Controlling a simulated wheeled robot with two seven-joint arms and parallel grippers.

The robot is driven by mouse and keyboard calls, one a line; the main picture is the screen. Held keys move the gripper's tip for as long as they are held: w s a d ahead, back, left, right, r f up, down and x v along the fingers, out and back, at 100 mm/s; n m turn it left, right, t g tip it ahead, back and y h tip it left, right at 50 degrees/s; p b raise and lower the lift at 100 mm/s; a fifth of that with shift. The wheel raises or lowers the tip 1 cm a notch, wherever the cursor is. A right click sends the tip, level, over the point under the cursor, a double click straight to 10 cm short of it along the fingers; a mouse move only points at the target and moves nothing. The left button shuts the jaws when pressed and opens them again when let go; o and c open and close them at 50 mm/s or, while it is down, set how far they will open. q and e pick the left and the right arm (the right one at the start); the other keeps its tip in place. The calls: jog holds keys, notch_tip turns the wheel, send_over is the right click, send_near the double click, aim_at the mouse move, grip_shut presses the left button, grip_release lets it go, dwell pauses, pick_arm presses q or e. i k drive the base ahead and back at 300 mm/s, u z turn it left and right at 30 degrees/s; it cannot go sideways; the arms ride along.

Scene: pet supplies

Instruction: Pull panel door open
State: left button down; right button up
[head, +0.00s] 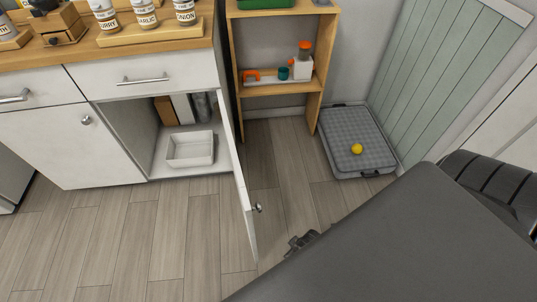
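The white panel door (238,185) of the low cabinet stands swung well out from its opening, seen nearly edge-on. Its round knob (257,208) is on the outer right face near the free edge. The open compartment shows a white tray (191,149) inside. A big dark grey part of my own arm fills the lower right. A small dark piece that looks like part of my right gripper (302,242) pokes out at its left edge, to the lower right of the knob and apart from it. Its fingers are mostly hidden. My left gripper is out of view.
A closed cabinet door (65,148) is at left, below drawers. A wooden shelf unit (232,75) stands right of the cabinet. A grey pad (352,125) with a yellow ball (357,149) lies on the floor. The wooden floor (150,235) in front is clear.

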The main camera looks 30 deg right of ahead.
aim_at(247, 210)
jog(key=k, duration=0.25)
jog(key=u, duration=2.6)
jog(key=k, duration=0.9)
jog(key=z, duration=2.7)
